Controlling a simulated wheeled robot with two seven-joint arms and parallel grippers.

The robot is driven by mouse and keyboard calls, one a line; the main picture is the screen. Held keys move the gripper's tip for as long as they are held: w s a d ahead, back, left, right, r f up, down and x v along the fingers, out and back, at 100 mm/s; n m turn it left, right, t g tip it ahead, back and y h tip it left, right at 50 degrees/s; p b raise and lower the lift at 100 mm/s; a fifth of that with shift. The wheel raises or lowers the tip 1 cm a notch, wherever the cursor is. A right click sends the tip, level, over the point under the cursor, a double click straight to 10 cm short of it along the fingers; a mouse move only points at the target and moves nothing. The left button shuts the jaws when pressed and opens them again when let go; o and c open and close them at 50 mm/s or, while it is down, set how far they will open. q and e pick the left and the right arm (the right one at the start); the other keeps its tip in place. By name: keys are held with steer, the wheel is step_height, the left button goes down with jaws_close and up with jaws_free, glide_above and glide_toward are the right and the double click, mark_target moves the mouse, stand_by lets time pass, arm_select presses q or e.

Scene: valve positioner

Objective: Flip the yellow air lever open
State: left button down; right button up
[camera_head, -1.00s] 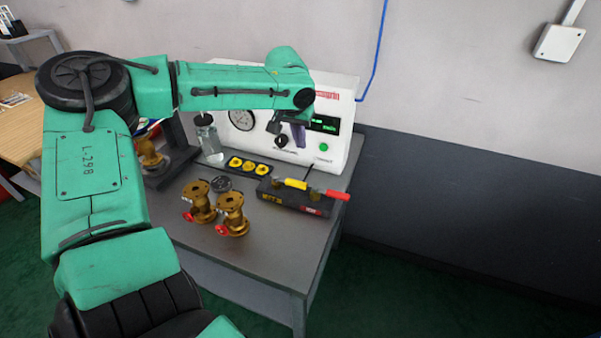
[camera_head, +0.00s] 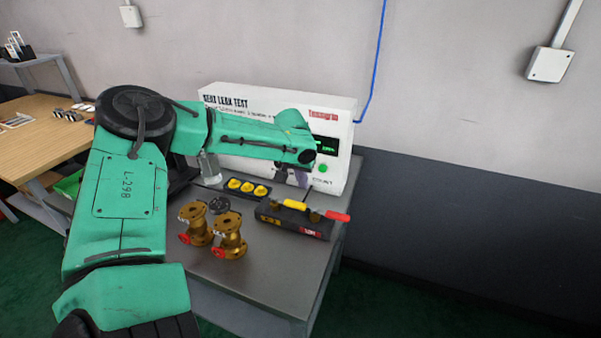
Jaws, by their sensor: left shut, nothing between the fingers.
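The yellow air lever (camera_head: 295,204) is a short yellow handle on top of a black block (camera_head: 268,216) on the grey bench. A red lever (camera_head: 337,216) sits on the same block, to its right, sticking out past the end. My left arm reaches across from the left. My left gripper (camera_head: 290,178) is partly hidden under its own wrist. It is shut and empty, above and behind the yellow lever in the picture, and it looks apart from it. My right gripper is not in view.
A white leak test panel (camera_head: 342,135) with a green display stands behind the block. Two brass valves (camera_head: 229,238) stand at front left. A black tray with yellow caps (camera_head: 247,189) lies left of the block. The bench (camera_head: 285,280) is clear in front.

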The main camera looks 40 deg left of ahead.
mark_target(288, 203)
arm_select(q)
steer(key=shift+x, duration=0.9)
steer(key=s+p, duration=0.1)
steer(key=s+d+p, duration=0.1)
steer(key=s, duration=0.1)
steer(key=shift+s+r, duration=0.1)
steer(key=shift+s+d, duration=0.2)
steer(key=shift+s, duration=0.2)
steer(key=shift+w, duration=0.1)
